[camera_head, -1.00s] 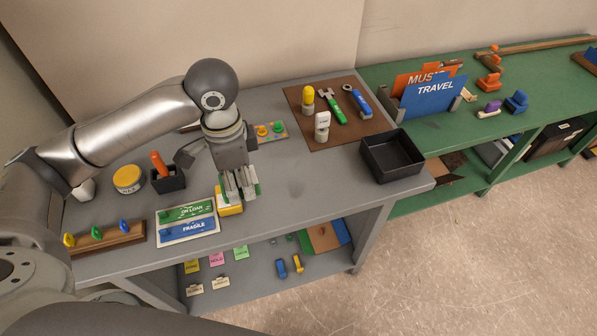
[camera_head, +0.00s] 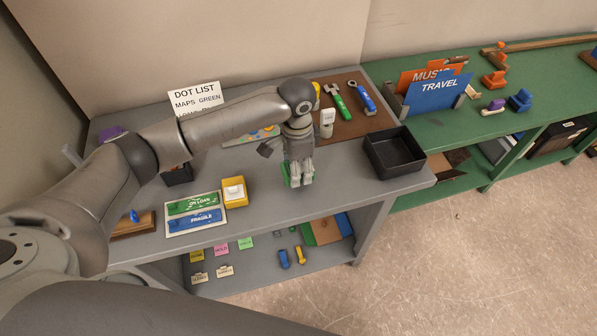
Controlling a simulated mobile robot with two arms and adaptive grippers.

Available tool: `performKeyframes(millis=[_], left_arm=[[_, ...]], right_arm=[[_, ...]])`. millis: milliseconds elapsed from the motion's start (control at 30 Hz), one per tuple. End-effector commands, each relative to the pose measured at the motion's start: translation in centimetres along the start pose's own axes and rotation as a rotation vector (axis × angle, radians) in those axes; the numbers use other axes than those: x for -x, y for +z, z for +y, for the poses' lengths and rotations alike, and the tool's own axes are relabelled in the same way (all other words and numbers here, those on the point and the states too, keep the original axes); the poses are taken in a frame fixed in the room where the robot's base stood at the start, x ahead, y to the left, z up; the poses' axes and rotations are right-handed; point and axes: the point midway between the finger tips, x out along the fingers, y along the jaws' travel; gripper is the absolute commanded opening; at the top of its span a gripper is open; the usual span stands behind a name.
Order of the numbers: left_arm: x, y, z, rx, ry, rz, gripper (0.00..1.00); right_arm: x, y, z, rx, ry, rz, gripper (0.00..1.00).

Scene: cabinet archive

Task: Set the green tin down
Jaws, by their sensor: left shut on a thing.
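My left gripper (camera_head: 299,176) points down over the grey table (camera_head: 345,185), in the clear part left of the black tray. It is shut on the green tin (camera_head: 286,174), of which only green edges show beside the fingers. The tin is low over the tabletop; I cannot tell whether it touches. My right gripper is not in view.
An open black tray (camera_head: 394,170) stands to the right, near the table's edge. A yellow box (camera_head: 235,203) with a white top and a board with green and blue labels (camera_head: 196,232) lie to the left. Tools lie on a brown mat (camera_head: 352,127) behind.

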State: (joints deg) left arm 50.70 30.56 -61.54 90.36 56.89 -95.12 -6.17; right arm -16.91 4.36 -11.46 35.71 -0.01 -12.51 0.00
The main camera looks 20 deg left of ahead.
Motion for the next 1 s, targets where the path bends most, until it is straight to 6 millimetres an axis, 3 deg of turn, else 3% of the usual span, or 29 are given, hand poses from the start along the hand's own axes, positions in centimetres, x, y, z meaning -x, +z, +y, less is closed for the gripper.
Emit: performKeyframes(millis=[300, 633, 667, 700, 833, 1000], left_arm=[[-3.4, -0.4, -0.1, -0.001, -0.001, -0.001, 0.23], [-3.8, -0.4, -0.1, -0.001, -0.002, 0.0, 0.23], [-3.9, -0.4, -0.1, -0.001, -0.001, 0.0, 0.53], [-3.8, -0.4, -0.1, -0.001, -0.002, 0.0, 0.58], [-3.8, -0.4, -0.1, -0.001, -0.002, 0.0, 0.73], [-3.8, -0.4, -0.1, -0.001, -0.002, 0.0, 0.73]], right_arm=[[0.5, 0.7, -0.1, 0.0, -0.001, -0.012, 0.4], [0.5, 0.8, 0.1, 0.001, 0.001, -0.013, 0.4], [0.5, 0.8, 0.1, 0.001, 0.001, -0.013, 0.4], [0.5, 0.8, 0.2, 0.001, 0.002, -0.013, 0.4], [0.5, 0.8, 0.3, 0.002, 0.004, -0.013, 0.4], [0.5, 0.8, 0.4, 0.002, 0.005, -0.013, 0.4]])
